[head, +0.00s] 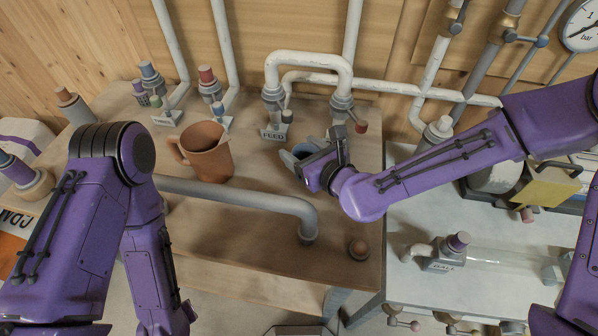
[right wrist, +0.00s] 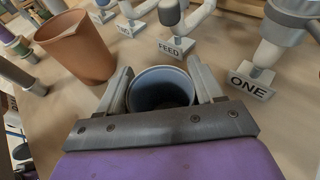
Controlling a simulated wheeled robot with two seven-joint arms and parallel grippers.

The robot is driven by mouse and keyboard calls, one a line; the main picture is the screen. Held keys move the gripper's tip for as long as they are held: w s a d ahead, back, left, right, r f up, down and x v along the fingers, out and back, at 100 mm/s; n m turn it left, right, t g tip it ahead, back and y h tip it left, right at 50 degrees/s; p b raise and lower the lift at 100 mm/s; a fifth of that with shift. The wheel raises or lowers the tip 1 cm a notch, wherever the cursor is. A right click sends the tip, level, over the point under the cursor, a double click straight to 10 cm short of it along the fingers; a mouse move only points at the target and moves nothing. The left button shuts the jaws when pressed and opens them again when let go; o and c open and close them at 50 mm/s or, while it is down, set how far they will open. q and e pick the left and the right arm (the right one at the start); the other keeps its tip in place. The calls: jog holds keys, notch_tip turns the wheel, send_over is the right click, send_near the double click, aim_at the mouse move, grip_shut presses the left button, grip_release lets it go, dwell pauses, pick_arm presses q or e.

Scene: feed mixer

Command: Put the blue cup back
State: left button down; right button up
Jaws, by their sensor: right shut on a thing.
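The blue cup (head: 300,152) is at the back of the wooden table, just in front of the FEED pipe outlet. It also shows in the right wrist view (right wrist: 160,82), with its round mouth facing up and a dark inside. My right gripper (head: 308,160) is shut on it, with one finger on each side of the cup in the right wrist view (right wrist: 162,92). The cup's base is hidden, so I cannot tell whether it touches the table. My left arm comes down at the left, and its gripper is out of view.
A brown mug (head: 207,150) stands to the left of the cup. The FEED sign (head: 273,134) is close behind. A grey pipe (head: 240,197) crosses the table in front. The ONE sign (right wrist: 249,86) is at the right in the wrist view. White pipes run along the wall.

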jog(key=shift+a+f, duration=0.3)
jog(key=shift+f, duration=0.05)
jog(key=f+b, duration=0.3)
jog(key=shift+w+a+f+b, duration=0.1)
jog(key=shift+a+f+b, duration=0.1)
jog(key=shift+f+b, duration=0.2)
jog(key=shift+r+p, duration=0.3)
jog(key=shift+f, duration=0.2)
jog(key=o, duration=0.8)
